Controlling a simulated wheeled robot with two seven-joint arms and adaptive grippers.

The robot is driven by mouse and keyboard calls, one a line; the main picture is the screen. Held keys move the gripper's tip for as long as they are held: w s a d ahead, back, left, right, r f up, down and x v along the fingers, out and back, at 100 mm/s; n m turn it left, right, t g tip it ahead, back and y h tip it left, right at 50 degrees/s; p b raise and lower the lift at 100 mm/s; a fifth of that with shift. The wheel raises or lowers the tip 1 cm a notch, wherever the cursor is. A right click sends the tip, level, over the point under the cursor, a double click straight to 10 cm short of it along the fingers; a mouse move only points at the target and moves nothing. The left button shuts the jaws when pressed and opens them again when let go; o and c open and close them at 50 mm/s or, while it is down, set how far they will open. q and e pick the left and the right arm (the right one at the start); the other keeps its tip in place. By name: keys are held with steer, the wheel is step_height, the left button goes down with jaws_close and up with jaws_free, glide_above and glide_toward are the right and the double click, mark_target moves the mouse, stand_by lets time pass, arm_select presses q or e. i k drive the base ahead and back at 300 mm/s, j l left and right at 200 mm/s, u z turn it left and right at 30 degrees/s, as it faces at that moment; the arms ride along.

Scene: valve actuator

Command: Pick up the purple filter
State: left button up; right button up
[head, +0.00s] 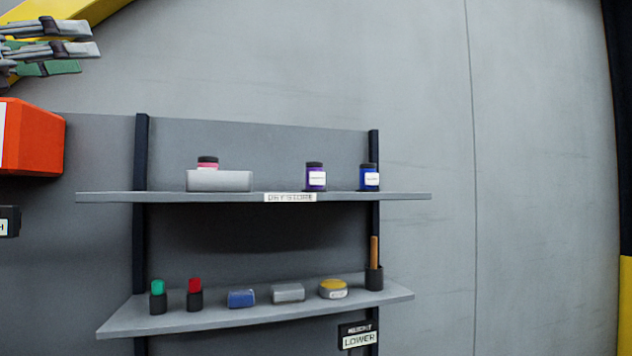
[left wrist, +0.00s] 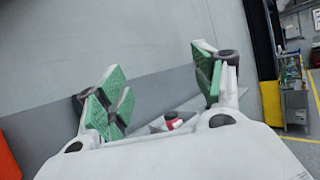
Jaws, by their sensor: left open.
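The purple filter (head: 316,178) looks like a small purple jar with a dark lid and a white label. It stands upright on the upper shelf (head: 400,196), right of the shelf's middle, in the head view. My left gripper (head: 85,48) is at the upper left of the head view, above and well left of the filter. In the left wrist view the left gripper (left wrist: 162,82) has its green-padded fingers wide apart with nothing between them. I cannot make out the purple filter in that view. My right gripper is in neither view.
A blue jar (head: 369,178) stands right of the filter. The lower shelf (head: 120,323) holds several small items. An orange box (head: 30,137) is at far left. The wall space above the shelf is clear.

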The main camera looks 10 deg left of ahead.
mark_target(315, 176)
steer(key=i+l+u, duration=0.1)
steer(key=l, duration=0.3)
steer(key=i+l+u, duration=0.15)
steer(key=l, duration=0.25)
steer(key=i+l+u, duration=0.1)
steer(key=l, duration=0.35)
steer(key=i+l+u, duration=0.1)
steer(key=l, duration=0.3)
steer(key=i+l+u, duration=0.1)
steer(key=l, duration=0.35)
